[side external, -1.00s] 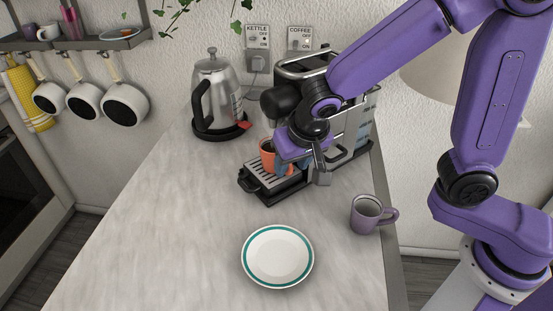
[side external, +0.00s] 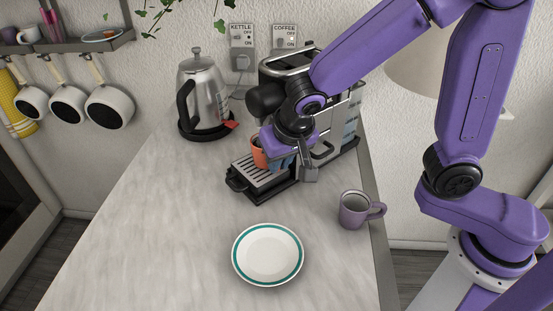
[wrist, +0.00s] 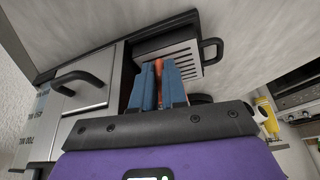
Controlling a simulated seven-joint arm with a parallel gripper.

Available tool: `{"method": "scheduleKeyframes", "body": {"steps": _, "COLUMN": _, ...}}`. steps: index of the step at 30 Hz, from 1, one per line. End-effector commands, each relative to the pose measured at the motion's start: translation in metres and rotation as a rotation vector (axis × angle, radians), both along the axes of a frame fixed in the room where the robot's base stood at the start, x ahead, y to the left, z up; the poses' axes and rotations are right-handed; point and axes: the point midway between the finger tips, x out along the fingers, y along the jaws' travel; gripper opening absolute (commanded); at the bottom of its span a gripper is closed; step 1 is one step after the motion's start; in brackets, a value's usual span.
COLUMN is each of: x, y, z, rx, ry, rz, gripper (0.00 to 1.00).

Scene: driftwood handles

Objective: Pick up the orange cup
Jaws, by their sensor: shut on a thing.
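The orange cup (side external: 257,154) is upright at the coffee machine, over the slatted drip tray (side external: 250,180), with dark contents near its rim. Whether its base touches the tray or is just above it I cannot tell. My gripper (side external: 275,161) is beside the cup on its right, its blue fingers shut on it. In the wrist view my gripper (wrist: 159,82) has a strip of the orange cup (wrist: 159,66) between its fingers. The fingers and purple hand hide much of the cup.
The coffee machine (side external: 345,122) stands close behind my gripper. A steel kettle (side external: 205,92) is to the left. A purple mug (side external: 353,212) stands near the right counter edge. A white plate with a teal ring (side external: 268,255) lies in front. The left counter is clear.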

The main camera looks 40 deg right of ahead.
Motion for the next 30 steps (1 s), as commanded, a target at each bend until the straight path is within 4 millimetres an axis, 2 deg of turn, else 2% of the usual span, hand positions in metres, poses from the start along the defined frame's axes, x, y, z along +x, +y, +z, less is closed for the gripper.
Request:
{"method": "scheduleKeyframes", "body": {"steps": 19, "x": 0.000, "y": 0.001, "z": 0.036, "rx": 0.004, "ry": -0.003, "rz": -0.001, "gripper": 0.00}}
{"method": "scheduleKeyframes", "body": {"steps": 30, "x": -0.033, "y": 0.008, "z": 0.034, "rx": 0.001, "ry": -0.001, "rz": 0.004, "gripper": 0.00}}
